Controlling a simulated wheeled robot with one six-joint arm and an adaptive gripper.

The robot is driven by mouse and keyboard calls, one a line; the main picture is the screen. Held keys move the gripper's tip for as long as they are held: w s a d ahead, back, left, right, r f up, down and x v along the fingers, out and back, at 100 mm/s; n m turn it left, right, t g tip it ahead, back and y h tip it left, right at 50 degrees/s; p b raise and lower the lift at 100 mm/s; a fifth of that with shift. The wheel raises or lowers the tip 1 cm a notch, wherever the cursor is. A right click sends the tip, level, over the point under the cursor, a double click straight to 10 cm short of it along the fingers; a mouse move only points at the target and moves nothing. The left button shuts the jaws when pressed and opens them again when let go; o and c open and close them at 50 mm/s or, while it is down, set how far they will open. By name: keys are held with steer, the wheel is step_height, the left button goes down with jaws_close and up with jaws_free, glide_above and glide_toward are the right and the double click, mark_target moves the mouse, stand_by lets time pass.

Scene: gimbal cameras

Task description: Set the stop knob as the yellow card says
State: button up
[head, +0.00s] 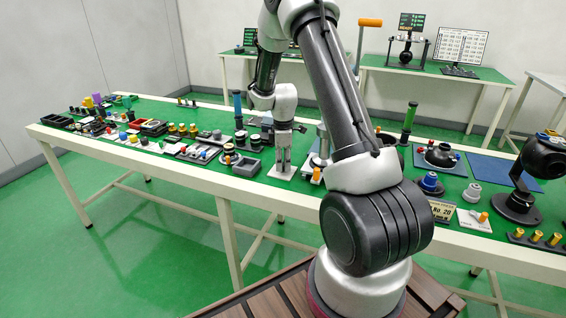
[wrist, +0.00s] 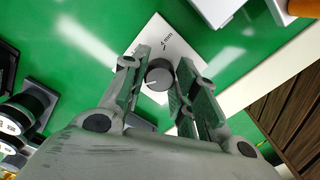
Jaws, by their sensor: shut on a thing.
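The stop knob (wrist: 159,72) is a dark round knob with a pale pointer line, on a white plate (wrist: 174,45) with "mm" lettering. The pointer line points toward the lower left in the wrist view. My gripper (wrist: 158,80) has one finger on each side of the knob and is shut on it. In the head view my gripper (head: 283,164) points down over the white plate (head: 281,173), and its fingers hide the knob. A small yellowish card (head: 441,211) at the right reads "No. 20"; its lower line is too small to read surely.
A grey tray (head: 246,167) and dark round parts stand left of my gripper. A metal stand (head: 319,160) is close on its right. A white plate with an orange part (head: 478,218) lies right of the card. Many small parts crowd the green table's left end.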

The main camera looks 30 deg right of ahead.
steer(key=shift+m, duration=0.3)
steer(key=m, duration=0.5)
steer(key=shift+m, duration=0.4)
steer(key=m, duration=1.1)
steer(key=shift+a+m, duration=0.1)
steer(key=shift+m, duration=0.2)
steer(key=m, duration=0.5)
steer(key=shift+m, duration=0.4)
steer(key=o, duration=1)
